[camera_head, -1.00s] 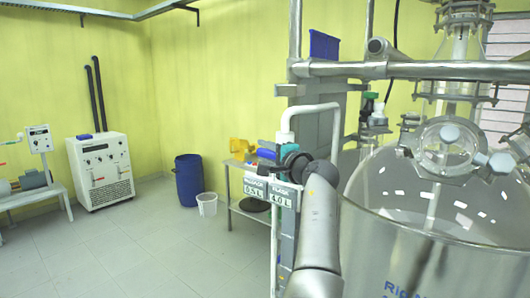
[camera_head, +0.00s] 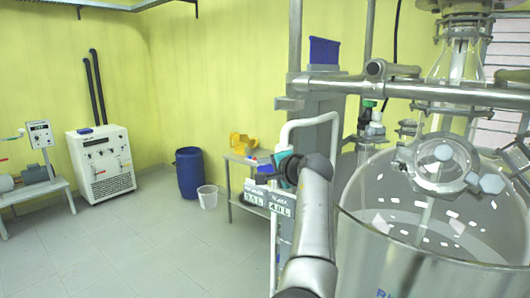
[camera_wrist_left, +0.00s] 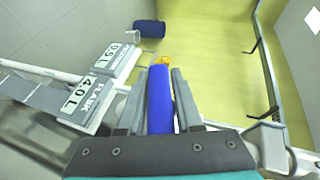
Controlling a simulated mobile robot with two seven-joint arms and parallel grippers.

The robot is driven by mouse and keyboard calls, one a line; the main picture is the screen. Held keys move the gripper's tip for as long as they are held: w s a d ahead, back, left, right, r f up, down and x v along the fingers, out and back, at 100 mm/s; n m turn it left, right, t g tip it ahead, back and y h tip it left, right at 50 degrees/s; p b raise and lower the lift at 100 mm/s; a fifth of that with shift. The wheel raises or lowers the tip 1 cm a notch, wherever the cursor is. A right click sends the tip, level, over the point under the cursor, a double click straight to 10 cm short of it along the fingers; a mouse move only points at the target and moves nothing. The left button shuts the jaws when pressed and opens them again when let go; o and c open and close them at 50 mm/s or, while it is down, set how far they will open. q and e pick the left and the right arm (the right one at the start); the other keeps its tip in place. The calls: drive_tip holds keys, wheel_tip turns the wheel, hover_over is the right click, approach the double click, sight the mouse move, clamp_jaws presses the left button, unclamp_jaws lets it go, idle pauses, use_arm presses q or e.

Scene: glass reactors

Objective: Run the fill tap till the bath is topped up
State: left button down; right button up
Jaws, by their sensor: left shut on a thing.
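My left gripper (camera_head: 279,172) is beside the white pipe stand, behind my arm's wrist in the head view. In the left wrist view its two grey fingers (camera_wrist_left: 161,80) are shut on a blue bar-shaped handle (camera_wrist_left: 160,102), which I take for the fill tap's lever. A small blue part (camera_head: 265,169) shows by the gripper in the head view. A large round vessel (camera_head: 400,268) with blue lettering and a glass reactor top stands at right; I take it for the bath. Its liquid level cannot be made out. My right gripper is not in view.
Label plates (camera_head: 281,205) reading 0.5 L and FLASK 4.0 L hang close by the gripper; they also show in the left wrist view (camera_wrist_left: 85,92). A steel rail (camera_head: 420,89) crosses above the vessel. A blue barrel (camera_head: 189,172) and white bucket (camera_head: 207,196) stand on open floor at left.

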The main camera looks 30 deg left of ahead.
use_arm(q)
drive_tip(key=shift+n+h+p, duration=0.3)
drive_tip(key=shift+h+p, duration=0.35)
drive_tip(key=shift+h, duration=0.25)
drive_tip(key=shift+f+g+h, duration=0.15)
drive_tip(key=shift+g+h, duration=0.15)
drive_tip(key=shift+h, duration=0.1)
drive_tip(key=shift+d+f+n+g+h, duration=0.15)
drive_tip(key=shift+f+n+h, duration=0.1)
drive_tip(key=shift+h, duration=0.45)
drive_tip(key=shift+d+f+n+g+h, duration=0.1)
drive_tip(key=shift+d+n+g+h, duration=0.1)
drive_tip(key=shift+h, duration=0.5)
drive_tip(key=shift+d+f+n+g+h, duration=0.15)
drive_tip(key=shift+f+n+h, duration=0.1)
drive_tip(key=shift+h, duration=0.45)
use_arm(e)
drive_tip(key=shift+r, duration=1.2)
use_arm(q)
drive_tip(key=c, duration=0.7)
unclamp_jaws()
drive_tip(key=shift+s+d, duration=0.1)
drive_tip(key=b+v, duration=0.3)
drive_tip(key=v, duration=1.2)
drive_tip(key=shift+r, duration=0.25)
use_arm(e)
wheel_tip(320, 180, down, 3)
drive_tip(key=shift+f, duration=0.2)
